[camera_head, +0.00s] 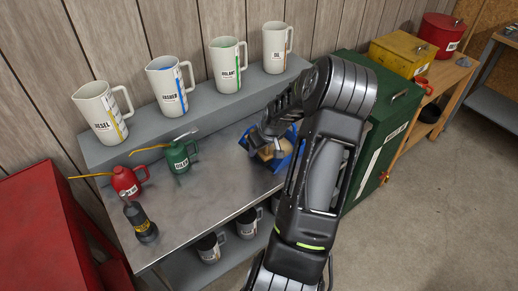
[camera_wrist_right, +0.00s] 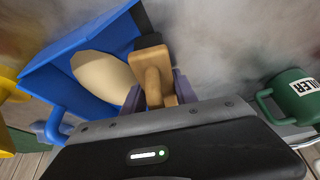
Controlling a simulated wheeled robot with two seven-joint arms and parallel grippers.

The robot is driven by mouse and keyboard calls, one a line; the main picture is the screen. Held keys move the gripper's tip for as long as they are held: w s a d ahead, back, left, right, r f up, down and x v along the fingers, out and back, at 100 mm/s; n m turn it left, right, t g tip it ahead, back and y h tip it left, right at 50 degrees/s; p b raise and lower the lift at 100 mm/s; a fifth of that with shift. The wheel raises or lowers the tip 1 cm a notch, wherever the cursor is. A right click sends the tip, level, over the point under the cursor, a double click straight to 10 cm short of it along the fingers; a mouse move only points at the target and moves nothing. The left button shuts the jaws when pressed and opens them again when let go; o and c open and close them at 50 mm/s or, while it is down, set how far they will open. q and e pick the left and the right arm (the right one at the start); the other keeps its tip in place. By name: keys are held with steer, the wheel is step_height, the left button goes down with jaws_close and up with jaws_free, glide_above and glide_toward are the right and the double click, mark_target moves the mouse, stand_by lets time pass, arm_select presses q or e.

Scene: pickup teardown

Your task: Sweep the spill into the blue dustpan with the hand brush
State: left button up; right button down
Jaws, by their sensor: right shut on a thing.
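The blue dustpan (camera_head: 285,160) lies on the metal bench, partly hidden by my right arm. It fills the left of the right wrist view (camera_wrist_right: 52,72). A smooth tan mound (camera_wrist_right: 100,75), which looks like the spill, lies over the dustpan's floor. The hand brush (camera_wrist_right: 152,62) has a wooden body and a dark end, and stands at the dustpan's open side beside the mound. My right gripper (camera_wrist_right: 158,95) is shut on the brush's wooden part; it also shows in the head view (camera_head: 266,143). My left gripper is not in view.
A green oil can (camera_head: 178,157), a red oil can (camera_head: 127,181) and a dark flashlight (camera_head: 143,222) stand on the bench's left part. Several white jugs (camera_head: 170,87) line the raised rear shelf. A green cabinet (camera_head: 385,120) stands right of the bench. The bench middle (camera_head: 215,185) is clear.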

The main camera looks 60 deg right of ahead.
step_height(320, 180, up, 7)
steer(key=w+a, duration=0.1)
steer(key=a, duration=0.1)
steer(key=shift+a, duration=0.35)
stand_by(0.6)
